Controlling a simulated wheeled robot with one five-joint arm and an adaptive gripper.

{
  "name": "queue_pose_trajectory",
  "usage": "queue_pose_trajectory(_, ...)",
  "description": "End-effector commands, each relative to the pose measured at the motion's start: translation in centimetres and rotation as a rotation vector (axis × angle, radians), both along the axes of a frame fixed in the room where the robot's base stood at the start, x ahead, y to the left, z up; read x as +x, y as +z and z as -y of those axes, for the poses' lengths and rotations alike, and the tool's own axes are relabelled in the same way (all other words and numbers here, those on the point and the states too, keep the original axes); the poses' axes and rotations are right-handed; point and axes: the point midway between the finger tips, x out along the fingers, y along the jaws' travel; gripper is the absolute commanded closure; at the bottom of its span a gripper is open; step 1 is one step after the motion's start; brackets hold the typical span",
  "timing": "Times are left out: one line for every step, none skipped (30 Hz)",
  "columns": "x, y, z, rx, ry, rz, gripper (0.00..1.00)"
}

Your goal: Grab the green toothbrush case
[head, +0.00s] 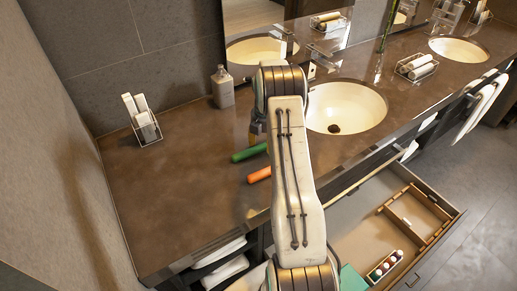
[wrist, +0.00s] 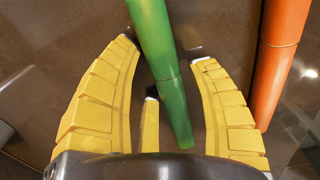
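The green toothbrush case (head: 249,153) is a slim cylinder lying on the brown counter, left of my arm in the head view. In the wrist view the green case (wrist: 163,65) runs down between the yellow fingers of my gripper (wrist: 166,55). The fingers are apart, with a gap visible beside the case, and do not look closed on it. In the head view my gripper is mostly hidden behind my arm; one yellowish finger shows. An orange case (head: 259,174) lies just in front of the green one, and to the right in the wrist view (wrist: 279,60).
A soap bottle (head: 222,87) and a holder with white items (head: 143,120) stand at the back left. A sink (head: 345,106) is right of my arm. An open drawer (head: 352,225) juts out below the counter's front edge.

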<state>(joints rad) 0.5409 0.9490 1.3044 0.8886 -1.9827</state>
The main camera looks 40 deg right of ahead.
Motion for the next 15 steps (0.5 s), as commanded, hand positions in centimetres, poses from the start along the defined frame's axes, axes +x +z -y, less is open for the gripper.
queue_pose_trajectory(0.01, 0.02, 0.00, 0.000, 0.000, 0.000, 0.51)
queue_pose_trajectory(0.01, 0.03, 0.00, 0.000, 0.000, 0.000, 0.54)
queue_pose_trajectory(0.01, 0.03, 0.01, 0.000, 0.000, 0.000, 0.57)
queue_pose_trajectory(0.01, 0.03, 0.00, 0.000, 0.000, 0.000, 0.60)
queue_pose_trajectory(0.01, 0.03, 0.01, 0.000, 0.000, 0.000, 0.63)
queue_pose_trajectory(0.01, 0.04, 0.01, 0.000, 0.000, 0.000, 0.66)
queue_pose_trajectory(0.01, 0.04, 0.01, 0.000, 0.000, 0.000, 0.69)
queue_pose_trajectory(0.01, 0.04, 0.01, 0.000, 0.000, 0.000, 0.72)
queue_pose_trajectory(0.01, 0.04, 0.01, 0.000, 0.000, 0.000, 0.75)
queue_pose_trajectory(0.01, 0.04, 0.01, 0.000, 0.000, 0.000, 0.78)
queue_pose_trajectory(0.01, 0.04, 0.00, 0.000, 0.000, 0.000, 0.80)
queue_pose_trajectory(0.01, 0.04, 0.00, 0.000, 0.000, 0.000, 0.84)
queue_pose_trajectory(0.01, 0.03, 0.00, 0.000, 0.000, 0.000, 0.87)
queue_pose_trajectory(0.01, 0.03, 0.00, 0.000, 0.000, 0.000, 0.89)
queue_pose_trajectory(0.01, 0.03, 0.00, 0.000, 0.000, 0.000, 0.91)
